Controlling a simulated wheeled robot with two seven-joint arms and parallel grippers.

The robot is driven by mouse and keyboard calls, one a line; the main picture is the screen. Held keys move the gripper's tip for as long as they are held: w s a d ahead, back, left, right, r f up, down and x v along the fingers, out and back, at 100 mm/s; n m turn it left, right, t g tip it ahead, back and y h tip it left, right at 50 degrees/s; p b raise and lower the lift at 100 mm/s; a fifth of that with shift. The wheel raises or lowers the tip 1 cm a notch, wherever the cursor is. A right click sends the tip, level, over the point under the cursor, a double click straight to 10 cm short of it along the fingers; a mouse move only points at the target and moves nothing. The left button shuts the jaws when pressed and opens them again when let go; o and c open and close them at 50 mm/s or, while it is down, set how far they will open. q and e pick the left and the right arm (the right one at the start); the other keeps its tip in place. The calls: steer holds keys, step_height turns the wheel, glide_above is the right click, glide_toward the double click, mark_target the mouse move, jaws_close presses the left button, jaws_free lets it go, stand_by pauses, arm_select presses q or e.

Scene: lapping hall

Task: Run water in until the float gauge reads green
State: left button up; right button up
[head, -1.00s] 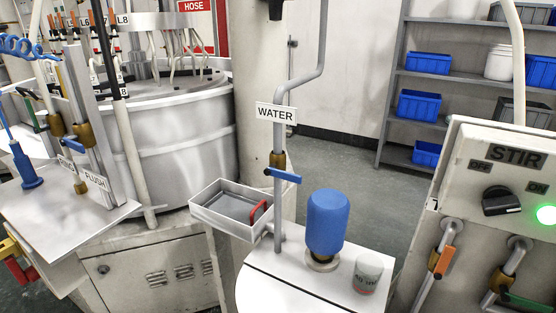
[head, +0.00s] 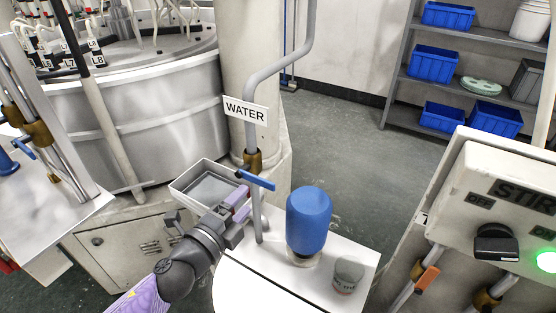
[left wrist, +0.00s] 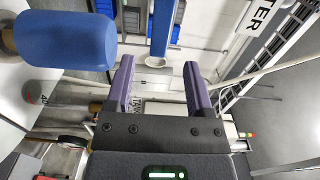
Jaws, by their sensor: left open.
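The water pipe bears a white WATER sign (head: 246,110) and a brass valve (head: 253,160) with a blue lever (head: 257,181), which slants across the pipe. My left gripper (head: 242,204) has purple fingers and is open just below the lever, close to it. In the left wrist view the lever (left wrist: 162,30) stands ahead of the gap between the open fingers (left wrist: 158,85), with nothing gripped. I cannot make out a float gauge or its reading in either view. My right gripper is not in view.
A blue cylinder (head: 308,222) and a small grey cup (head: 348,274) stand on the white top right of the pipe. A grey tray (head: 183,188) is left of it. The STIR panel (head: 500,205) with a lit green lamp (head: 547,261) is at right.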

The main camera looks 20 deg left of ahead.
mark_target(260, 183)
arm_select(q)
steer(key=w, duration=0.3)
steer(key=w+d, duration=0.1)
steer(key=w, duration=0.5)
steer(key=shift+d, duration=0.15)
steer(key=shift+p, duration=0.3)
jaws_close()
stand_by(0.8)
